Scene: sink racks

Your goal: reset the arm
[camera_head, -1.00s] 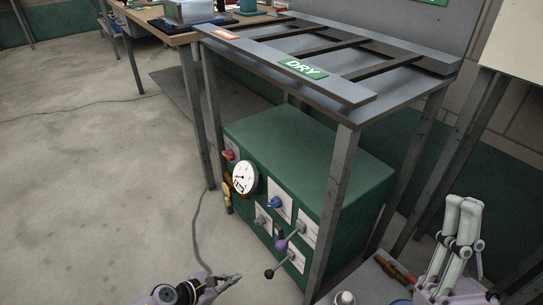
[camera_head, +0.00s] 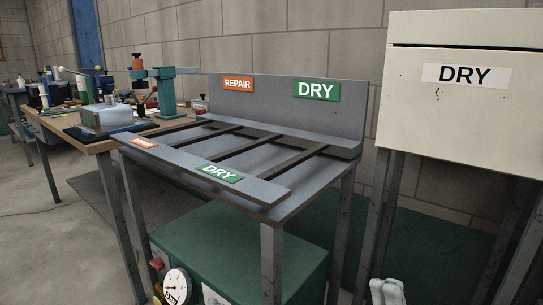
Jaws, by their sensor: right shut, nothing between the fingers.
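My right gripper (camera_head: 387,287) shows only as two pale fingertips at the bottom edge, right of the middle. The fingers point up, stand close together, and hold nothing. They appear in front of the floor area between the rack table (camera_head: 318,193) and the white cabinet marked DRY (camera_head: 462,110). The rest of my right arm is below the frame. My left gripper and arm are out of view.
The rack table has empty slots between dark bars, with REPAIR and DRY labels. A green box (camera_head: 235,245) with a gauge (camera_head: 177,287) sits beneath it. A wooden workbench (camera_head: 100,146) with tools and a teal press (camera_head: 166,95) stands at the left.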

